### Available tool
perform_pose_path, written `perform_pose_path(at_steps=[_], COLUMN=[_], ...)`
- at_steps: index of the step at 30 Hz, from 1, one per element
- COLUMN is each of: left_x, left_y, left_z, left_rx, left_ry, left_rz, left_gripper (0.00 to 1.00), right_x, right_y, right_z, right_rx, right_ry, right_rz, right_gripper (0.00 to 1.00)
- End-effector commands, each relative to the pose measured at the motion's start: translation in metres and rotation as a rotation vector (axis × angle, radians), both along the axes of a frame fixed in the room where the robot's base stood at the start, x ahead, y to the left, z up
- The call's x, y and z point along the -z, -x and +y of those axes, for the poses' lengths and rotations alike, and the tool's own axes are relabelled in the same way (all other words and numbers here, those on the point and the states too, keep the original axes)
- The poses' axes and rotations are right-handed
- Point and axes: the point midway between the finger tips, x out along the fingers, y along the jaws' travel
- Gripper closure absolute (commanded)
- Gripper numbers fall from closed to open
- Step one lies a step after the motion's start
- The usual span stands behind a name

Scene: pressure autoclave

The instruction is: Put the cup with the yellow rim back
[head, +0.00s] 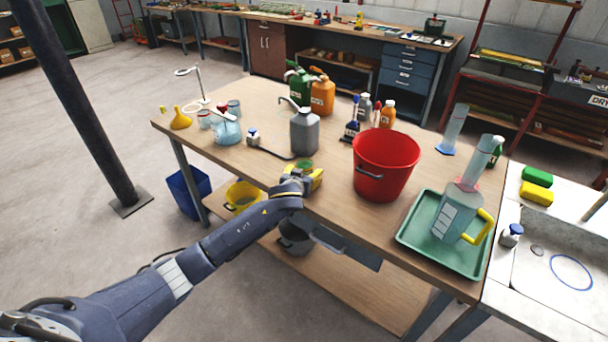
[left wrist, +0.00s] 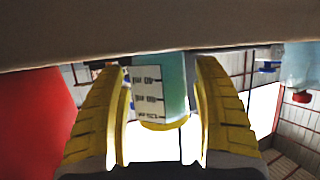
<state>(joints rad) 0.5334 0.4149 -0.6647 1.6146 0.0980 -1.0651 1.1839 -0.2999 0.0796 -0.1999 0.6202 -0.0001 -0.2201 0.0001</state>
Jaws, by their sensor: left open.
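The cup with the yellow rim (left wrist: 174,82) stands between my left fingers in the left wrist view, which is upside down. It is pale teal with a white marked label, and its yellow rim shows at the lower end. In the head view a small greenish part of the cup (head: 305,164) shows just behind my left gripper (head: 309,176), at the table's front edge; the rest is hidden. My left gripper is open, its yellow fingers on either side of the cup (left wrist: 161,72). I cannot tell whether they touch it. My right gripper is not in view.
A red bucket (head: 385,165) stands right of the gripper, and a grey can (head: 304,133) behind it. A green tray (head: 418,246) with a large jug (head: 455,213) is at the right. A blue flask (head: 227,131) and yellow funnel (head: 180,119) stand at the left.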

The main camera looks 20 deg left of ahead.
Motion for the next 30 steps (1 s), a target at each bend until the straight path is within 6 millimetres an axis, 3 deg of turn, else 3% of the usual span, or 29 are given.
perform_pose_path(at_steps=[8, 21, 30], left_x=[-0.008, -0.035, -0.047], left_y=[0.014, 0.078, 0.105], left_z=[-0.002, -0.005, -0.005], left_rx=[0.002, 0.002, 0.001], left_ry=[0.003, 0.003, 0.001], left_rz=[0.001, 0.0, 0.0], left_gripper=[0.32, 0.32, 0.32], right_x=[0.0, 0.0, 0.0], right_y=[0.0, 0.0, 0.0], right_z=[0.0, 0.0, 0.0], right_rx=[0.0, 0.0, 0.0], right_ry=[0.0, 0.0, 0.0], right_rz=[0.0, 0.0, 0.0], right_gripper=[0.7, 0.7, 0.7])
